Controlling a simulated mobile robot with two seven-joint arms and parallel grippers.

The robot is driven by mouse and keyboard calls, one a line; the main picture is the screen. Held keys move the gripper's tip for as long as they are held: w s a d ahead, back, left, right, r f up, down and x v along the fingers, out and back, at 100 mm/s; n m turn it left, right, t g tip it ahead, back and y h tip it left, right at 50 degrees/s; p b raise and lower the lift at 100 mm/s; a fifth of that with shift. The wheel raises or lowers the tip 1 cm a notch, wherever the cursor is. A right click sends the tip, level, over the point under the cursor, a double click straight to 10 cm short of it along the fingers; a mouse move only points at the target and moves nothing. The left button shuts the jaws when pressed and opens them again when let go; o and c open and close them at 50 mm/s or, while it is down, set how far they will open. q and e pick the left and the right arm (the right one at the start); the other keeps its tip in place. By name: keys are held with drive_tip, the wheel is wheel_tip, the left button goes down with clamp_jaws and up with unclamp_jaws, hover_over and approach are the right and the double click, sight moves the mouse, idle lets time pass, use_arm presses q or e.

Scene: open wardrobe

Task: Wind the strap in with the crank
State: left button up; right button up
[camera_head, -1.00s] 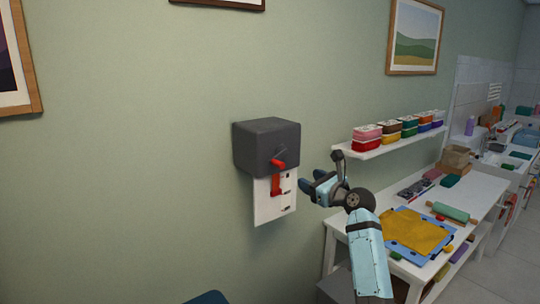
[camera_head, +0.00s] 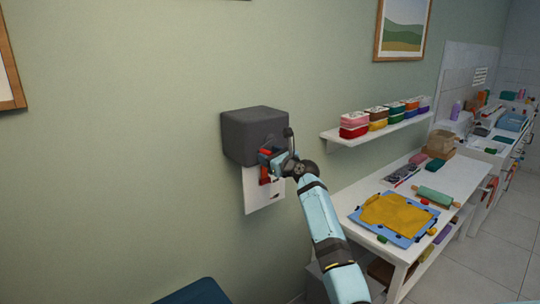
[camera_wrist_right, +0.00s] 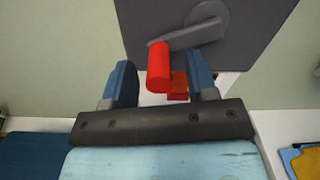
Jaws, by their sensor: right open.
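A dark grey box (camera_head: 250,132) is fixed to the wall, with a white panel (camera_head: 254,200) below it. In the right wrist view, a grey crank arm (camera_wrist_right: 190,33) on the box's face (camera_wrist_right: 245,35) carries a red handle (camera_wrist_right: 159,66). A red piece (camera_wrist_right: 179,86), perhaps the strap, shows behind the handle; a red part (camera_head: 264,176) also shows in the head view. My right gripper (camera_head: 268,158) is at the box front. Its blue fingers are open, one on each side of the handle, with gaps visible. My left gripper is out of view.
A white table (camera_head: 400,253) with a blue mat, yellow sheet and rolling pin stands to the right. Above it, a wall shelf (camera_head: 375,139) holds several coloured boxes. A dark blue object (camera_head: 200,292) is at the bottom.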

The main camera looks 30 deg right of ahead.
drive_tip(key=shift+c, duration=1)
drive_tip(key=c, duration=0.7)
drive_tip(key=shift+f, duration=0.1)
